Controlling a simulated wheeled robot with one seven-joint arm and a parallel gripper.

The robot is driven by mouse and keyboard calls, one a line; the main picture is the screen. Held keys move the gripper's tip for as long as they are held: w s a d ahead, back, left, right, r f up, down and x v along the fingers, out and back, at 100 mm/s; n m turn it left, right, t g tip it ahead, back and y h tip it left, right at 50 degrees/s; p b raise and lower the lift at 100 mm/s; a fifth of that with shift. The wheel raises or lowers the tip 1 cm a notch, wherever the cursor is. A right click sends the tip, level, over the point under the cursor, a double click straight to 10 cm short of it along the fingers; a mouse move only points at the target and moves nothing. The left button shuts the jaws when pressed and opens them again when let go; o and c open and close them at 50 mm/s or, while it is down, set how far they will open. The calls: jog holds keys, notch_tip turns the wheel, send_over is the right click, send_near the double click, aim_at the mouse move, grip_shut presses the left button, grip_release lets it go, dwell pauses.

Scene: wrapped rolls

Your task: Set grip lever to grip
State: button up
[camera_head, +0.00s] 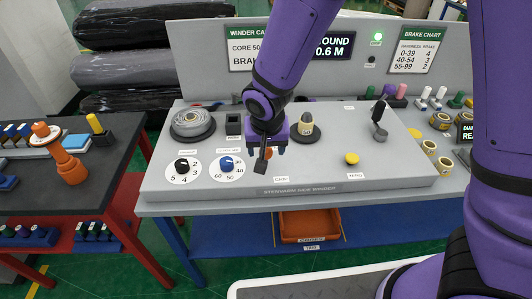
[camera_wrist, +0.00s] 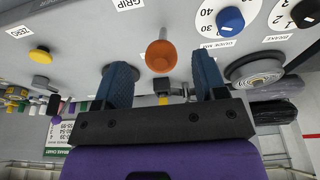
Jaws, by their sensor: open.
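The grip lever shows as an orange round knob (camera_wrist: 161,56) in the wrist view, near the white GRIP label (camera_wrist: 130,3). The knob appears between the two blue fingers of my open gripper (camera_wrist: 161,66), with visible space on both sides; I cannot tell how far it lies in depth. In the head view my gripper (camera_head: 267,150) points down over the grey console (camera_head: 320,170), and only a bit of orange shows by the fingers. The GRIP label (camera_head: 282,179) is just below right. The lever's stem and its exact position are mostly hidden.
A blue dial knob (camera_head: 226,163) and black dial knob (camera_head: 181,165) stand left of my gripper. A yellow button (camera_head: 352,158) is to the right. A tan-topped roll holder (camera_head: 305,125) and a dark-topped lever (camera_head: 379,112) stand behind and right. An orange tray (camera_head: 308,225) is below.

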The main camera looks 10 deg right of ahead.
jog(key=v, duration=0.6)
jog(key=shift+s+r, duration=0.15)
jog(key=shift+r, duration=0.15)
jog(key=s+d+r, duration=0.4)
jog(key=d+r, duration=1)
jog(key=d, duration=0.3)
jog(key=s+d+r+t, duration=0.1)
jog(key=s+d+r, duration=0.2)
jog(key=s, duration=0.3)
jog(key=s+d+r+t, duration=0.1)
jog(key=s+d+r, duration=0.2)
jog(key=s+d, duration=0.2)
jog(key=shift+s+d+r, duration=0.15)
jog(key=shift+s+r, duration=0.05)
jog(key=shift+s, duration=0.75)
